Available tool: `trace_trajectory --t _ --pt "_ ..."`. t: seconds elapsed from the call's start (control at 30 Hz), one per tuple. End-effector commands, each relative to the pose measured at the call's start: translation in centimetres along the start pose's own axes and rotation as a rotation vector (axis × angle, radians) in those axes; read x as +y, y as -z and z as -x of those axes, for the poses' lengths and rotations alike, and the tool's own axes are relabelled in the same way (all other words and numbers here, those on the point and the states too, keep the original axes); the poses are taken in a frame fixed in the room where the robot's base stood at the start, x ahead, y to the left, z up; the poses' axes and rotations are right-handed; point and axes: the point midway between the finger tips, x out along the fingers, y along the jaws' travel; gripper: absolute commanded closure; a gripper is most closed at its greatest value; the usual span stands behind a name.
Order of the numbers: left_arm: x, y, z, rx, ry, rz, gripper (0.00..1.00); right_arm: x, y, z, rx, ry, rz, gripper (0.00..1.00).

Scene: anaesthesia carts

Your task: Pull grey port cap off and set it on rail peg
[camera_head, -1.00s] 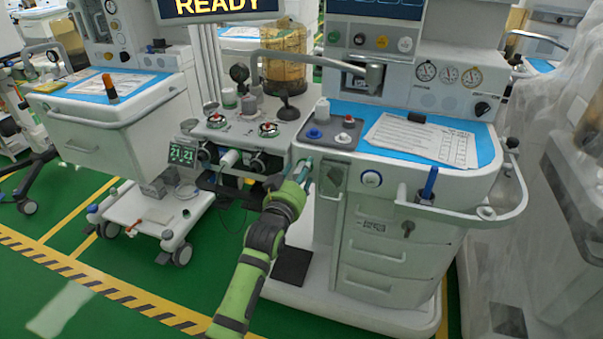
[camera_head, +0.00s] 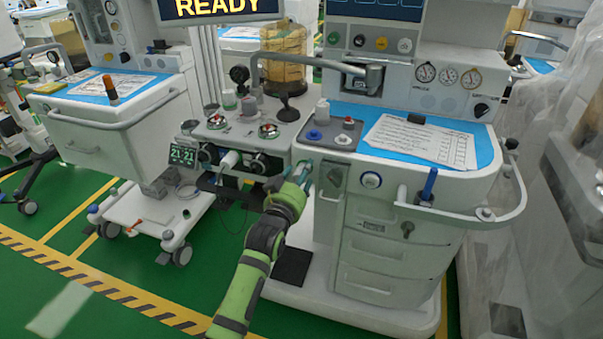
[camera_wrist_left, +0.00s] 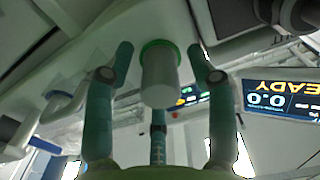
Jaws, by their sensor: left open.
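In the left wrist view a pale grey cylindrical cap (camera_wrist_left: 160,85) with a green ring at its base sticks out from a light panel. My left gripper (camera_wrist_left: 160,52) is open, with its teal fingers spread around the cap and a visible gap on both sides. In the head view my left gripper (camera_head: 301,174) is at the front left corner of the middle cart (camera_head: 330,215); it hides the cap there. A curved white rail (camera_head: 500,216) runs around the cart's right front. A small round grey piece (camera_head: 486,213) sits on it; I cannot tell if it is the peg. My right gripper is not in view.
A blue cylinder (camera_head: 429,184) stands in a holder by the rail. White and black fittings (camera_head: 229,159) are left of my gripper. Green floor is open at the lower left.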

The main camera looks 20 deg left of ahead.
Motion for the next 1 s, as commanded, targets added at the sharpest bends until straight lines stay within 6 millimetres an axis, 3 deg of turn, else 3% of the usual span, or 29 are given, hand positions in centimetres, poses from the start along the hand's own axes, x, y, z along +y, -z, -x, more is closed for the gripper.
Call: trace_trajectory --t 0.7,0.83,0.87,1.0 --pt "-0.03 0.0 0.01 0.0 0.0 0.0 0.44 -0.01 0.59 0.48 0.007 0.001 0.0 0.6" --pt "-0.02 0.0 0.01 0.0 0.0 0.0 0.96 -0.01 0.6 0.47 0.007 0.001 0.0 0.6" --pt "-0.02 0.01 0.0 0.0 0.0 0.0 1.0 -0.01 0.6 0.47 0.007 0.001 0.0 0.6" --pt "-0.02 0.02 0.0 0.0 0.0 0.0 1.0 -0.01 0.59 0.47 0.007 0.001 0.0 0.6"
